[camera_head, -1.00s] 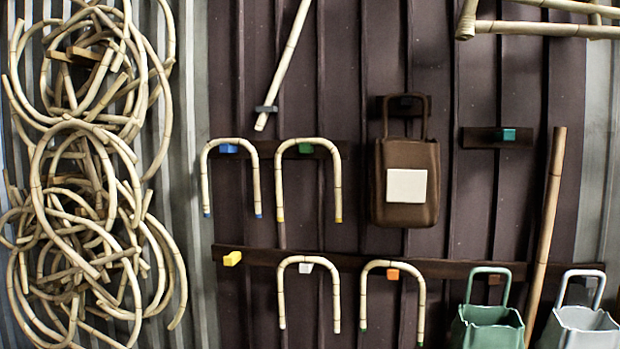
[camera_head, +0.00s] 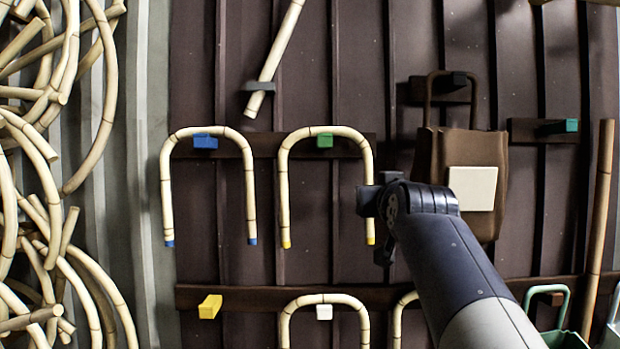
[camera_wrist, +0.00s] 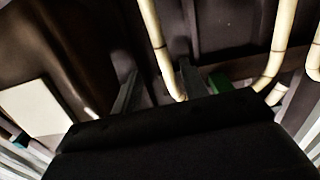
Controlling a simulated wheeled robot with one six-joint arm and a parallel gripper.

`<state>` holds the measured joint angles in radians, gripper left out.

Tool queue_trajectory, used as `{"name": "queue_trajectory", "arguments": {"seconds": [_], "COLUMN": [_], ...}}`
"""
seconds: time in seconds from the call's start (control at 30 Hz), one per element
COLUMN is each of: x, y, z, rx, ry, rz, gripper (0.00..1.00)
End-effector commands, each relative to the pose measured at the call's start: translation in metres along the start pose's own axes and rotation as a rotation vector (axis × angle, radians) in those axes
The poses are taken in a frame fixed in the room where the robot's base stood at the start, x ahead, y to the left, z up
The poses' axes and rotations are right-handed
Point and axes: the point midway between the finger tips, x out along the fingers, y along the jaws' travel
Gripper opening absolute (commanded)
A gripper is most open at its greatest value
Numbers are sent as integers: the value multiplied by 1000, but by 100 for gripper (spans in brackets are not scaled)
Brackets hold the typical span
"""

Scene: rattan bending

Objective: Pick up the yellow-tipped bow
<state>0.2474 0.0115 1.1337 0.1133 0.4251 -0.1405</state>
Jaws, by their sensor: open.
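The yellow-tipped bow (camera_head: 283,190) is a pale rattan arch that hangs over a green peg (camera_head: 324,141), its two yellow ends pointing down. My gripper (camera_head: 367,200) is at the lower part of the bow's right leg and covers a little of it. In the wrist view my gripper (camera_wrist: 157,78) shows two open fingers, with one leg of the bow (camera_wrist: 158,45) appearing between them, close to the right finger. I cannot tell whether they touch. The bow's bend is partly hidden by the dark gripper body there. The green peg (camera_wrist: 219,82) also shows.
A blue-tipped bow (camera_head: 167,190) hangs to the left on a blue peg. A brown bag (camera_head: 432,160) with a pale patch hangs just right of my gripper. Below are a yellow peg (camera_head: 210,306) and another bow (camera_head: 287,325) on a white peg.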

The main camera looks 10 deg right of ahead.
Motion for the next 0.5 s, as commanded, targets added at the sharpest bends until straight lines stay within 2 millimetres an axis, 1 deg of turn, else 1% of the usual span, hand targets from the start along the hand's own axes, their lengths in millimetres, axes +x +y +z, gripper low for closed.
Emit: {"name": "queue_trajectory", "arguments": {"seconds": [0.03,0.1,0.37,0.5], "x": [10,19,39,60], "y": [0,0,-1,-2], "z": [-2,-1,1,5], "rx": [0,0,0,0], "ry": [-4,-3,-4,-7], "rz": [-1,-1,-1,-1], "gripper": [42,42,42,42]}}
